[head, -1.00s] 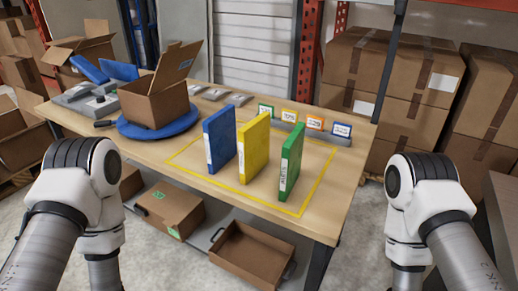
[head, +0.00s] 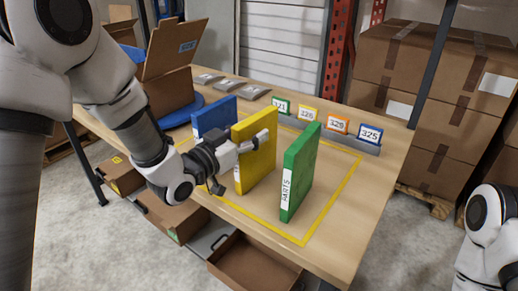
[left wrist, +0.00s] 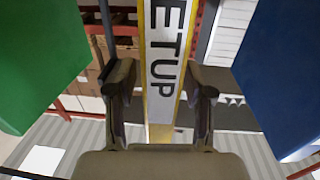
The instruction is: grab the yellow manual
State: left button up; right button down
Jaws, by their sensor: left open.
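The yellow manual (head: 258,168) stands upright on the table between the blue manual (head: 213,116) and the green manual (head: 300,170). My left gripper (head: 244,150) is open at the yellow manual's spine, with one finger along its right face. In the left wrist view, the yellow manual's spine (left wrist: 162,60), lettered "ETUP", runs between the two open fingers of my left gripper (left wrist: 162,80), with gaps visible beside it. The green manual (left wrist: 40,55) is to the left there and the blue manual (left wrist: 285,70) to the right. My right gripper is out of view.
A yellow outline (head: 345,185) surrounds the manuals on the wooden table (head: 385,165). Numbered cards (head: 338,124) stand in a rack behind. An open cardboard box (head: 168,85) is at back left. Bare tabletop lies right of the green manual.

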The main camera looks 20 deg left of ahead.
pick_arm(q)
jog(key=shift+x, duration=0.75)
jog(key=shift+s, duration=0.1)
grip_shut()
jog(key=shift+r, duration=0.15)
